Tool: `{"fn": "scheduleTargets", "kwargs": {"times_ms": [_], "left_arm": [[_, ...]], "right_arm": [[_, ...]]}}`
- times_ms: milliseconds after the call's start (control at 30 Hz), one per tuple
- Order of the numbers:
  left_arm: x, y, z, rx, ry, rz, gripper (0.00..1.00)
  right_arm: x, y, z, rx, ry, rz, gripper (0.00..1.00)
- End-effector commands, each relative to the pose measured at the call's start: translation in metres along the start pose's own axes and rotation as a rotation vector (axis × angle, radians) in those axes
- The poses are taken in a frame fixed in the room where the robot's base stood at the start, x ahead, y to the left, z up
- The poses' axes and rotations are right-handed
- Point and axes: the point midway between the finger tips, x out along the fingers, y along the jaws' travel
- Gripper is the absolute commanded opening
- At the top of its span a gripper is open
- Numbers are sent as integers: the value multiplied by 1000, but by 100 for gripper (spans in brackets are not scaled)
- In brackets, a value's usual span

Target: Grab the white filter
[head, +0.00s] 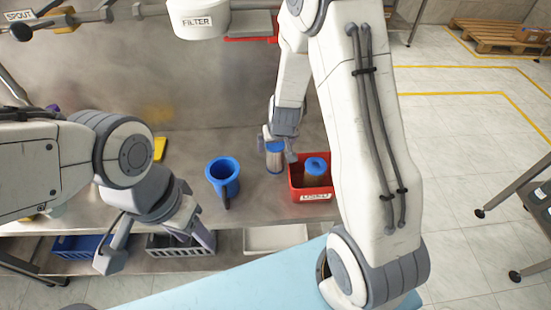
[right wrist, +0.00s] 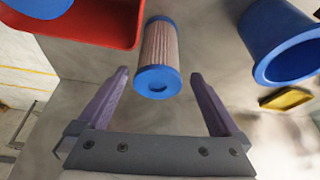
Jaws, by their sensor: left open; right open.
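The white filter (head: 275,158), pleated with blue end caps, stands on the metal bench between the blue cup and the red bin. In the right wrist view the filter (right wrist: 160,45) is pale with a blue cap towards me. My right gripper (head: 279,150) is open at the filter. In its wrist view the two fingertips (right wrist: 160,76) lie either side of the blue cap, with visible gaps. I cannot tell how deep the filter sits between them. My left gripper (head: 155,252) is open and empty at the bench's front edge, far to the left.
A red bin (head: 311,196) with a blue-capped item (head: 316,166) stands just right of the filter. A blue cup (head: 223,178) with a handle is to its left. A yellow block (head: 160,149) lies further left. A white housing labelled FILTER (head: 197,22) hangs above.

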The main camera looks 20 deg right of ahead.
Motion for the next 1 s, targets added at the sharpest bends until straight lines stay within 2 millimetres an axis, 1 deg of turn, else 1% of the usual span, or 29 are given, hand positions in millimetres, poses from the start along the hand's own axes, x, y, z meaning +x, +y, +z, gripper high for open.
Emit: {"fn": "scheduleTargets", "kwargs": {"times_ms": [33,100,233,333,533,567,600,667,700,767,800,1000], "left_arm": [[8,-1,0,0,0,0,50],[10,-1,0,0,0,0,50],[10,-1,0,0,0,0,50],[10,-1,0,0,0,0,50],[10,-1,0,0,0,0,50],[10,-1,0,0,0,0,50],[10,-1,0,0,0,0,50],[10,-1,0,0,0,0,50],[10,-1,0,0,0,0,50],[10,-1,0,0,0,0,50],[10,-1,0,0,0,0,50],[9,-1,0,0,0,0,50]], "right_arm": [[12,1,3,0,-3,0,100],[23,2,4,0,-3,1,100],[37,2,2,-1,-3,0,100],[42,2,2,1,-1,0,100],[42,2,2,1,0,0,100],[42,2,2,0,0,0,96],[42,2,2,0,0,0,81],[42,2,2,0,-1,0,58],[42,2,2,0,-1,0,43],[42,2,2,0,-1,0,20],[42,2,2,0,0,0,15],[41,2,2,0,0,0,15]]}}
